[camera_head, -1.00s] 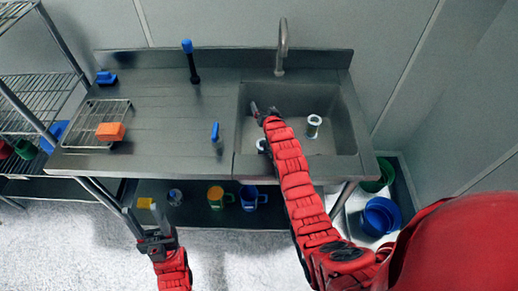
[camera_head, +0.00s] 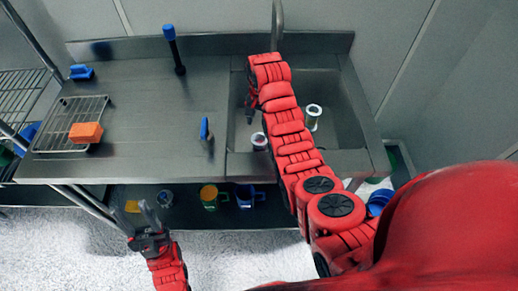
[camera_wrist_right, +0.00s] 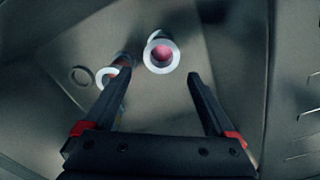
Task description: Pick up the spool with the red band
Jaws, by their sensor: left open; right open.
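Two white-rimmed spools stand in the sink: a far spool (camera_head: 313,113) on the right with a greenish side, and a near spool (camera_head: 260,140) close to the front wall, partly hidden by my right arm. In the right wrist view, one spool (camera_wrist_right: 161,53) shows a pink-red centre between and beyond the fingers. Another spool (camera_wrist_right: 106,75) is partly behind the left finger. I cannot tell which spool carries the red band. My right gripper (camera_head: 249,107) is over the left of the sink; it is open and empty in the right wrist view (camera_wrist_right: 155,90). My left gripper (camera_head: 147,219) is open and empty before the counter.
The sink (camera_head: 345,95) has raised walls, and a tap (camera_head: 277,25) rises behind it. On the counter are a blue-handled tool (camera_head: 205,130), a tall black-and-blue item (camera_head: 174,50) and an orange block (camera_head: 86,132) on a wire rack (camera_head: 62,112). Mugs stand on the shelf below.

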